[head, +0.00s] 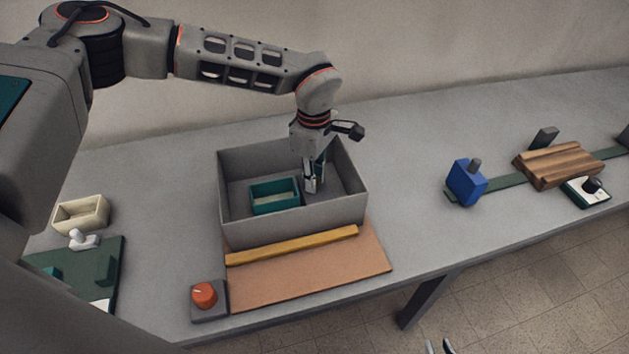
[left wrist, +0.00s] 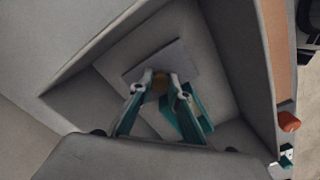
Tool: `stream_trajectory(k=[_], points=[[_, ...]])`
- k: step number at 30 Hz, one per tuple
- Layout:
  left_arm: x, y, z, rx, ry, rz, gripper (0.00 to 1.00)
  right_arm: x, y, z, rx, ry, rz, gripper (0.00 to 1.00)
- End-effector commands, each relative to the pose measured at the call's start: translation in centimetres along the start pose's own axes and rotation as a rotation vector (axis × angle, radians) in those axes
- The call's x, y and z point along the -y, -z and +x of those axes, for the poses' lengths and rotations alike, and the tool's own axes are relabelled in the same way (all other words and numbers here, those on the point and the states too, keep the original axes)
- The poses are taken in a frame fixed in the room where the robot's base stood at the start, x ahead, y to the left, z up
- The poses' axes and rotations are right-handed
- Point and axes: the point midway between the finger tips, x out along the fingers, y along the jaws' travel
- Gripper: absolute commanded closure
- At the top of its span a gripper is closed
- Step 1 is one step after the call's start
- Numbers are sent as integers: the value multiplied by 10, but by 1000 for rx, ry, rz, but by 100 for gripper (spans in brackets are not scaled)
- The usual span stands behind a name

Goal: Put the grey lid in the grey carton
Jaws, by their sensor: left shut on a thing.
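The grey carton (head: 292,228) is an open box in the middle of the table. My left gripper (head: 311,186) reaches down inside its right half. In the left wrist view, the fingers of my left gripper (left wrist: 160,83) are shut on the brownish knob of the grey lid (left wrist: 178,58), a flat plate within the carton walls. The head view barely shows the lid behind the fingers; I cannot tell whether it touches the carton floor. My right gripper (head: 439,347) shows only its tips at the bottom edge, apart and empty.
A teal open box (head: 273,207) stands inside the carton, just left of my left gripper. A yellow bar (head: 292,245) lies on a brown mat (head: 310,276) in front. A red knob (head: 204,294), a cream box (head: 82,214) and a blue block (head: 467,184) stand around.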

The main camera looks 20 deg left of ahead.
Motion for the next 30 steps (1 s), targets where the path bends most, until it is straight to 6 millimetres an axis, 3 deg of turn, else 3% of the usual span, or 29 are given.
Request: stream_trajectory(k=[3, 14, 15, 16, 30], points=[[0, 0, 13, 0, 1, 0, 100, 0, -2, 1, 3, -1, -2, 79], [0, 0, 16, 0, 0, 1, 100, -1, -3, 1, 4, -1, -3, 79], [0, 0, 16, 0, 0, 1, 76, -1, -2, 1, 4, -2, -3, 79], [0, 0, 15, 0, 0, 1, 68, -1, -2, 1, 3, -2, -3, 79], [0, 0, 6, 0, -2, 0, 66, -1, -1, 0, 1, -2, -2, 79]])
